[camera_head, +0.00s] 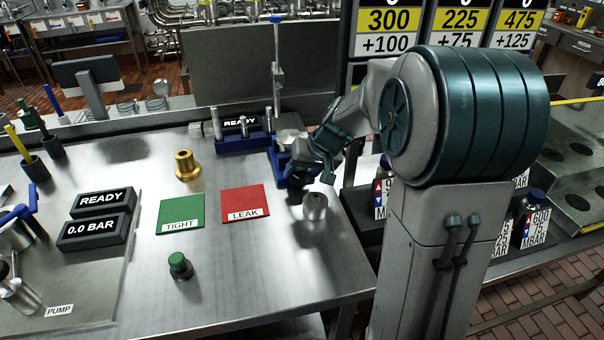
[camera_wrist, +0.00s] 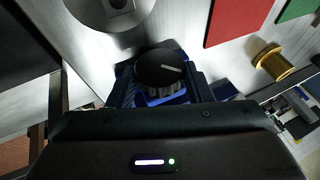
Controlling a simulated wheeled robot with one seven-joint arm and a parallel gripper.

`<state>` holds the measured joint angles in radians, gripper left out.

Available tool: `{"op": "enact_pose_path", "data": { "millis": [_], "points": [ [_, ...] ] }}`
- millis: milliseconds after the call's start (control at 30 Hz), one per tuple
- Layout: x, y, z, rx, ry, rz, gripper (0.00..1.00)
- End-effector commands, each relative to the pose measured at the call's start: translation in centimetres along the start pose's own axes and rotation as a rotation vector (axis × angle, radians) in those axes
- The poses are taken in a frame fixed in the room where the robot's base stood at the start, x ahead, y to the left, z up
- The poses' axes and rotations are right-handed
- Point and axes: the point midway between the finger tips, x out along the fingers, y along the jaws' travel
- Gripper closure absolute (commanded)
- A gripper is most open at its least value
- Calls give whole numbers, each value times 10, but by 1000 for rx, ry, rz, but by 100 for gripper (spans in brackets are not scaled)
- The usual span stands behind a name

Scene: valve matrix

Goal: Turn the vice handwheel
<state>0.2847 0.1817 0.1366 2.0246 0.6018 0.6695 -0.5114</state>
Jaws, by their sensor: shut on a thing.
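The vice handwheel, a round black knob with a white mark (camera_wrist: 162,68), sits on the blue vice in the wrist view. In the head view the blue vice (camera_head: 279,160) stands near the far right of the steel table, partly covered by my gripper (camera_head: 322,172). My gripper is down at the vice and shut on the handwheel.
A metal cylinder (camera_head: 315,207) stands close in front of my gripper. Red LEAK (camera_head: 245,200) and green TIGHT (camera_head: 181,212) plates lie left of it, with a brass fitting (camera_head: 187,165) behind. The front table is mostly clear.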

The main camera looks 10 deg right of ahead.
Motion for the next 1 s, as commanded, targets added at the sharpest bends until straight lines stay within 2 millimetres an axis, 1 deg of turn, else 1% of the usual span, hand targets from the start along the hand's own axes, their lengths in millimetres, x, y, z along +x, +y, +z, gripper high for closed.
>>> {"op": "enact_pose_path", "data": {
  "millis": [33,67,400,767,800,833,867,1000],
  "points": [
    [5,4,1,11,4,-17,77],
    [5,4,2,15,4,-28,77],
    [2,5,1,61,3,-143,77],
    [0,3,0,63,1,-153,77],
    [0,3,0,63,1,-153,46],
    [0,3,0,63,1,-153,37],
    [0,3,0,63,1,-153,32],
    [0,3,0,63,2,-153,32]
  ]
}}
